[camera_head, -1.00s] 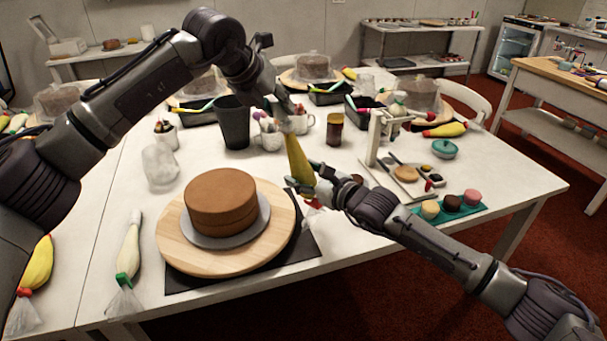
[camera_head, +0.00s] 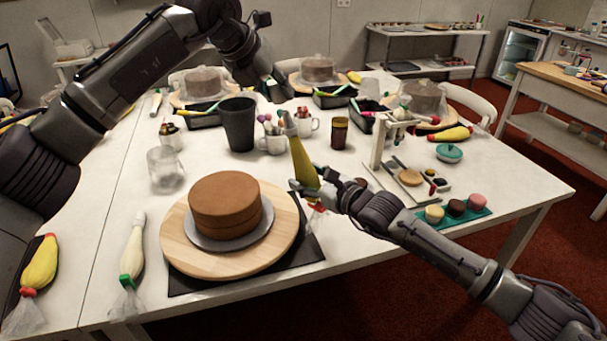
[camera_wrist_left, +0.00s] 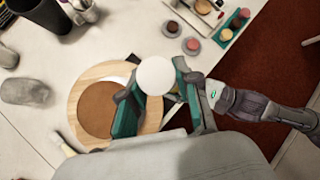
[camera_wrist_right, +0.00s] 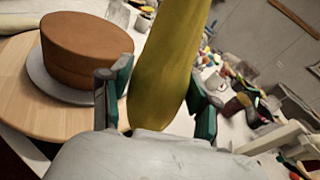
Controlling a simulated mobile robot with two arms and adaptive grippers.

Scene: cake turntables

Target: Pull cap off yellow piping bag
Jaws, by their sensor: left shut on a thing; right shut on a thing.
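The yellow piping bag (camera_head: 303,165) stands nearly upright with its narrow greyish end up, right of the chocolate cake. My right gripper (camera_head: 316,190) is shut on its lower part; the bag also fills the middle of the right wrist view (camera_wrist_right: 168,65). My left gripper (camera_head: 279,90) is above and slightly left of the bag's tip, apart from it. It is shut on a round white piece, which looks like the cap (camera_wrist_left: 156,75), between its fingers in the left wrist view. The cap is too small to make out in the head view.
The chocolate cake (camera_head: 226,203) sits on a wooden turntable (camera_head: 180,235) at left. A dark cup (camera_head: 239,125), mugs and a brown jar (camera_head: 339,133) stand behind. A small stand (camera_head: 379,140) and a green tray of macarons (camera_head: 476,214) are at right.

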